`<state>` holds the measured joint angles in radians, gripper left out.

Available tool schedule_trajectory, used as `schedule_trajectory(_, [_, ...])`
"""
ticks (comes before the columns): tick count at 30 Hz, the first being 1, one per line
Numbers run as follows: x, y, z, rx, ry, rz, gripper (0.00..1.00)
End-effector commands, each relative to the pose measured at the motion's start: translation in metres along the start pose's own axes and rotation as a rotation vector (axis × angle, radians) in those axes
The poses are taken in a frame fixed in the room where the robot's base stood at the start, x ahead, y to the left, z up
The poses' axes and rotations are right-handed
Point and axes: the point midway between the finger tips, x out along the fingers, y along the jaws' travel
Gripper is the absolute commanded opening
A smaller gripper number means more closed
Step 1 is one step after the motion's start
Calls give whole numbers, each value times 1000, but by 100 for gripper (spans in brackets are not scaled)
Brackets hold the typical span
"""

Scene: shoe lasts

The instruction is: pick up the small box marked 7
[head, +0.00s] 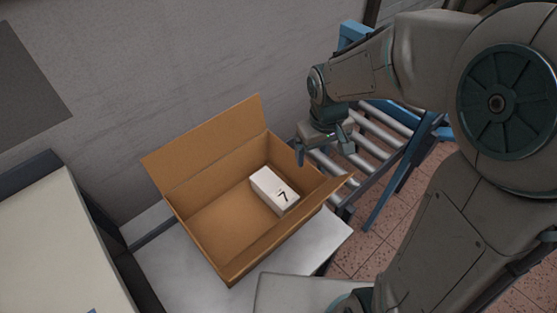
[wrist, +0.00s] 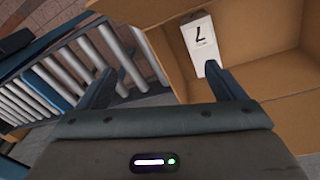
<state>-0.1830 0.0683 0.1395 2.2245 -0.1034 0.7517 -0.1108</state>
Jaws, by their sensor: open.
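The small white box marked 7 (head: 272,190) lies inside an open cardboard box (head: 205,232), against its right side. It also shows in the wrist view (wrist: 200,42), with the black 7 upside down. My gripper (head: 324,154) is open and empty, to the right of the cardboard box and up from the white box in the head view. In the wrist view one finger (wrist: 226,84) overlaps the near end of the white box in the picture, while the other finger lies over the rollers. I see no contact with the white box.
The cardboard box's raised flaps (head: 210,137) and right wall stand near my gripper. It rests on a grey-white table (head: 170,267). A roller conveyor with a blue frame (head: 385,145) lies to the right. A pale surface (head: 50,240) stands at left, beside the wall.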

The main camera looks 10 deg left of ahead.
Motion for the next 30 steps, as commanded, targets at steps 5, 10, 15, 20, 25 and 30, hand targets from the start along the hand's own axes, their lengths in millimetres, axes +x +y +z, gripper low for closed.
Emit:
schedule_trajectory(5, [57,-37,-42,-169,-44,-40,89])
schedule_trajectory(10, [97,-67,-64,-280,-65,-72,89])
schedule_trajectory(15, [116,-82,-72,-329,-73,-90,89])
schedule_trajectory(20, [133,-87,-72,-340,-77,-94,89])
schedule_trajectory(25, [165,-90,-69,-340,-79,-94,89])
schedule_trajectory(30, [192,-92,-67,-339,-77,-93,89])
